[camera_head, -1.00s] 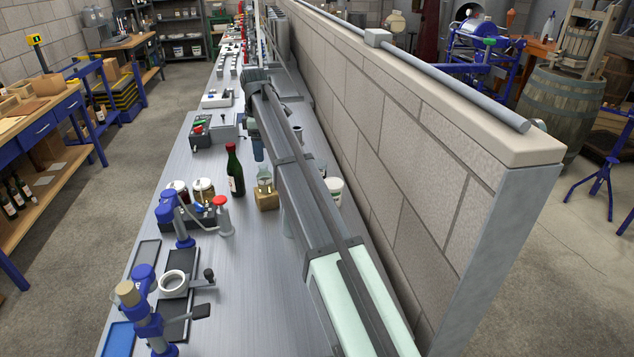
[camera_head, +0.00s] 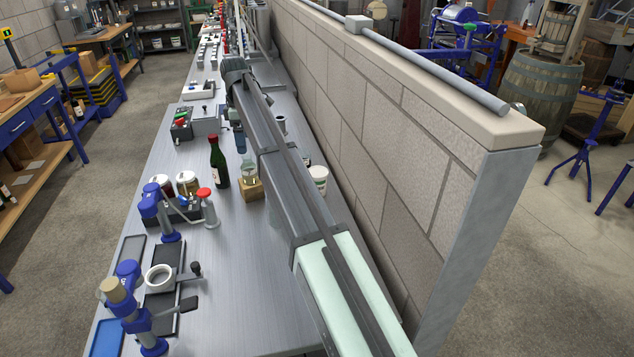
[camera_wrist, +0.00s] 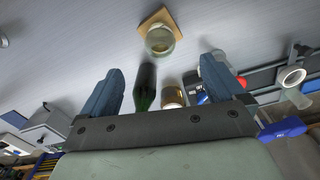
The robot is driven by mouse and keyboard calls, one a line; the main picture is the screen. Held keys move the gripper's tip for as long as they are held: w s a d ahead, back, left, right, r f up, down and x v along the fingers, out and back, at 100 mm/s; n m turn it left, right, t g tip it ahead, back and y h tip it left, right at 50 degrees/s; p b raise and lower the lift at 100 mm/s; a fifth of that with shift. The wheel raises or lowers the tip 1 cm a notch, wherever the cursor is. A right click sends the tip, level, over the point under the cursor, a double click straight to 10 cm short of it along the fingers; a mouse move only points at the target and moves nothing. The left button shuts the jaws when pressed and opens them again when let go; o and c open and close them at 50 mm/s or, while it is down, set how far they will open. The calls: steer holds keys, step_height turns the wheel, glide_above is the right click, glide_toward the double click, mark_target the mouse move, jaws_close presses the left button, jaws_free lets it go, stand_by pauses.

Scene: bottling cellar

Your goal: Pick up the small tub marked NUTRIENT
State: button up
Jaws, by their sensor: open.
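A small white tub (camera_head: 319,174) with a dark-marked side stands on the bench by the stone wall, just right of my arm in the head view. Its lettering is too small to read, so I cannot confirm NUTRIENT. The tub is not recognisable in the wrist view. My gripper (camera_wrist: 163,66) shows two blue-grey fingers, spread apart with nothing between them. In the head view the gripper is mostly hidden behind my arm, which reaches over the bench, farther along it than the tub.
A glass vessel on a wooden block (camera_head: 251,190), a green bottle (camera_head: 219,162) and jars (camera_head: 187,184) stand left of my arm. A blue clamp stand (camera_head: 155,205) and a red-capped item (camera_head: 206,207) are nearby. The wall (camera_head: 390,150) bounds the bench's right side.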

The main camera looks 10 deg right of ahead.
steer(key=d+m, duration=0.2)
steer(key=d, duration=1)
steer(key=n, duration=1.1)
glide_above(318, 171)
steer(key=w, duration=0.1)
step_height(318, 171, down, 2)
steer(key=f, duration=0.1)
step_height(318, 171, down, 8)
steer(key=shift+s+f, duration=0.3)
steer(key=shift+f, duration=1.1)
steer(key=shift+s+f, duration=0.2)
steer(key=shift+f, duration=1.05)
steer(key=c, duration=1.1)
